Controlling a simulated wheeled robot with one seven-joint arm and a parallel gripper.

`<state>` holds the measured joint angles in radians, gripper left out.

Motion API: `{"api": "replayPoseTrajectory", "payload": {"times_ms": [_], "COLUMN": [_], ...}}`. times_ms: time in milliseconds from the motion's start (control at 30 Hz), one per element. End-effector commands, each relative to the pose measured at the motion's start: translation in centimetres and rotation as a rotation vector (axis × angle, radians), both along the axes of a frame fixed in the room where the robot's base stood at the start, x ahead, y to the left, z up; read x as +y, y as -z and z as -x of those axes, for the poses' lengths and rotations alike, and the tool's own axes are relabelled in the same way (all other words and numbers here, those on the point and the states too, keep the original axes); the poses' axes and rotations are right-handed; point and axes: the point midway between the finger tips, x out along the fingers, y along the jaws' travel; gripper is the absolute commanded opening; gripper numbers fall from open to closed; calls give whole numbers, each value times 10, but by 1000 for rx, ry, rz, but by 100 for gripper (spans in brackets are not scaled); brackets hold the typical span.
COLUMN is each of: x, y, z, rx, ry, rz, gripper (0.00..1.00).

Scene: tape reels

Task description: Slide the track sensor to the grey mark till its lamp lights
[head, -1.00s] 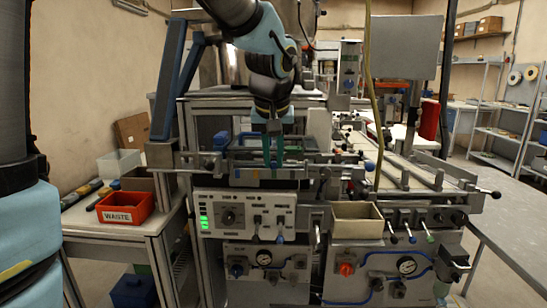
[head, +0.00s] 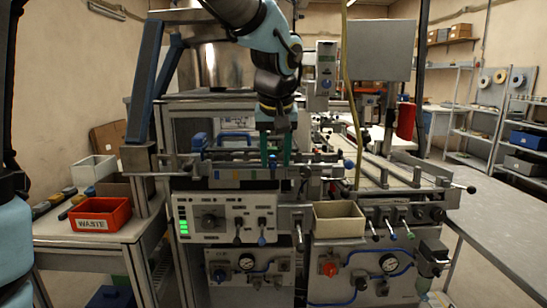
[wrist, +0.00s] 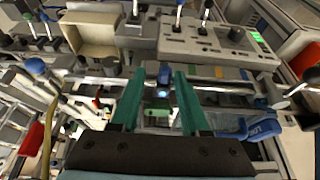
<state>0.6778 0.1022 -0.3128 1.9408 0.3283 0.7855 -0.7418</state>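My gripper (wrist: 159,78) points down at the front rail of the machine, with its two teal fingers apart. In the head view my gripper (head: 279,160) is above the control panel. A small dark-blue block (wrist: 164,74), which looks like the track sensor, sits on the rail between the fingertips, with gaps seeming to show at its sides. A pale bright spot shows just below it in the wrist view; I cannot tell whether this is a lit lamp. Coloured patches (head: 215,174) line the rail's front. I cannot pick out the grey mark with certainty.
The control panel (head: 226,214) with levers and green lights is below the rail. A beige bin (head: 339,219) stands to its right, a red WASTE bin (head: 100,214) to the left. A yellow cable (head: 352,100) hangs right of my arm. A blue handle (wrist: 258,130) lies near the fingers.

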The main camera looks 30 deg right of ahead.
Motion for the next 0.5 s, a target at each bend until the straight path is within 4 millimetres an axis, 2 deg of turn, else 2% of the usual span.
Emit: {"api": "replayPoseTrajectory", "payload": {"times_ms": [333, 500], "x": [2, 5], "y": [-2, -23], "z": [1, 8], "rx": [0, -4], "ry": [-2, -1], "rz": [-3, 1], "gripper": [50, 50]}}
